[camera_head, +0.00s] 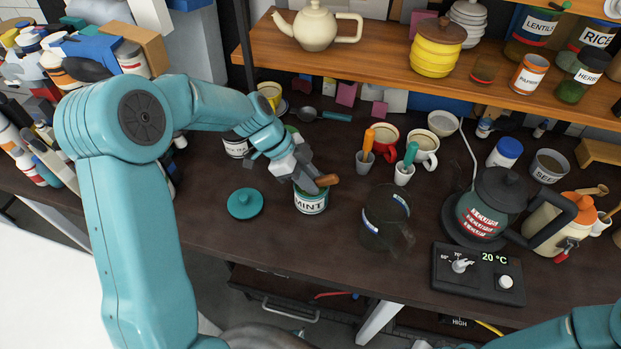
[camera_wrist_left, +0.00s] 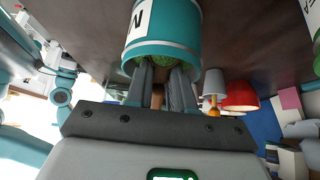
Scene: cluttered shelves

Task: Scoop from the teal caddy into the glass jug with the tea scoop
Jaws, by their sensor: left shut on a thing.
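The teal caddy (camera_head: 311,205), labelled MINT, stands open on the dark counter; the wrist view shows the caddy (camera_wrist_left: 178,50) with green leaves inside its mouth. My left gripper (camera_head: 312,182) is at the caddy's mouth, shut on the tea scoop (camera_head: 327,180). Only a brown wooden part of the scoop shows; it also shows between the fingers in the wrist view (camera_wrist_left: 158,97). The rest of the scoop is hidden. The glass jug (camera_head: 385,218) stands to the right of the caddy, clear and dark against the counter. My right gripper is not in view.
A teal lid (camera_head: 245,203) lies left of the caddy. Two small cups with coloured handles (camera_head: 404,172) and mugs (camera_head: 424,148) stand behind the jug. A kettle (camera_head: 490,205) and control panel (camera_head: 478,274) are at right. A wooden shelf (camera_head: 390,75) overhangs the back.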

